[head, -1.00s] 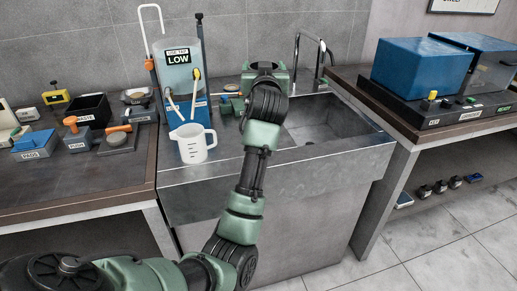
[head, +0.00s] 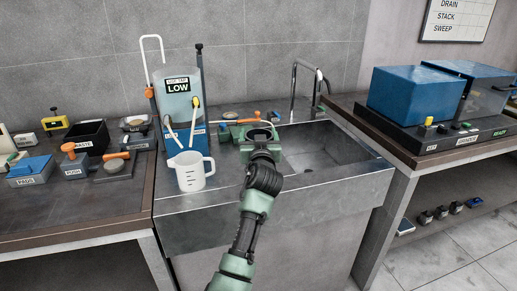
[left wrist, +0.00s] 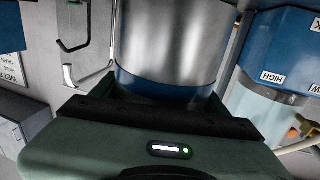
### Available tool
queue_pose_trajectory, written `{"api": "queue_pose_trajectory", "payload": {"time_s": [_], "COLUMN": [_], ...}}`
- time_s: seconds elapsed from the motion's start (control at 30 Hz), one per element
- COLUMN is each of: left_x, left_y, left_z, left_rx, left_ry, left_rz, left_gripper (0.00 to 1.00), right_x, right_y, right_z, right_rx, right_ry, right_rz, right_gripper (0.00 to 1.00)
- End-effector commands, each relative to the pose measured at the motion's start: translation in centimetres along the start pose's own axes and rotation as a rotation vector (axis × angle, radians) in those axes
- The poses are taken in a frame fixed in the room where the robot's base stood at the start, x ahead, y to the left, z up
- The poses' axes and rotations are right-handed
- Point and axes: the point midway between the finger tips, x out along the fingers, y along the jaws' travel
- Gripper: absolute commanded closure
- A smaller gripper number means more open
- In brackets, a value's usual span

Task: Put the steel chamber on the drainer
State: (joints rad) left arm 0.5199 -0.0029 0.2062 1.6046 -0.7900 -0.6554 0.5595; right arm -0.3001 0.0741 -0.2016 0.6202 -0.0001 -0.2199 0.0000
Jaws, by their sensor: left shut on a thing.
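My left gripper (head: 260,148) is over the left part of the steel sink unit, between the white jug and the basin. It is shut on the steel chamber, a shiny cylinder with a blue lower band, which fills the upper middle of the left wrist view (left wrist: 170,45). In the head view the gripper and wrist hide most or all of the chamber. The flat steel surface left of the basin, which looks like the drainer (head: 218,200), lies under and beside the gripper. I cannot tell whether the chamber touches it. My right gripper is not in view.
A white jug (head: 190,172) stands left of the gripper, before a tank labelled LOW (head: 178,98). Orange-handled tools (head: 245,121) lie behind. The basin (head: 315,150) and tap (head: 294,85) are right. A blue machine (head: 415,95) stands on the right bench.

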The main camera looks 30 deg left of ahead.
Motion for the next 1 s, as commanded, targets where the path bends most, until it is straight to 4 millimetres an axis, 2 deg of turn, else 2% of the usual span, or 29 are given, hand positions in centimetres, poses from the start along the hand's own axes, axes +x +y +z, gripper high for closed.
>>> {"api": "queue_pose_trajectory", "payload": {"time_s": [0.13, 0.4, 0.73, 0.77, 0.8, 0.83, 1.0], "left_x": [0.0, 0.0, 0.0, 0.0, 0.0, 0.0, 0.0], "left_y": [0.0, 0.0, 0.0, 0.0, 0.0, 0.0, 0.0], "left_z": [0.6, 4.1, 4.3, 4.7, 4.7, 4.7, 4.7], "left_rx": [-0.002, -0.001, -0.002, -0.001, -0.001, -0.001, -0.001], "left_ry": [0.008, 0.007, 0.008, 0.001, 0.001, 0.001, 0.001], "left_rz": [0.001, 0.002, 0.002, 0.001, 0.001, 0.001, 0.001], "left_gripper": [0.98, 0.98, 0.98, 0.17, 0.06, 0.04, 0.04], "right_x": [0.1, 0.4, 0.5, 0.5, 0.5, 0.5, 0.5], "right_y": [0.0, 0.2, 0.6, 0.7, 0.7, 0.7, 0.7], "right_z": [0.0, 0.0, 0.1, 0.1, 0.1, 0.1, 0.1], "right_rx": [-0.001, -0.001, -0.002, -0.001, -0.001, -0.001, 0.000], "right_ry": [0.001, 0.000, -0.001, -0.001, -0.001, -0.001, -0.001], "right_rz": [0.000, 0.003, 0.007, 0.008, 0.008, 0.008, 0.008], "right_gripper": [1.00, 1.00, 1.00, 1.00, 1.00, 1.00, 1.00]}}
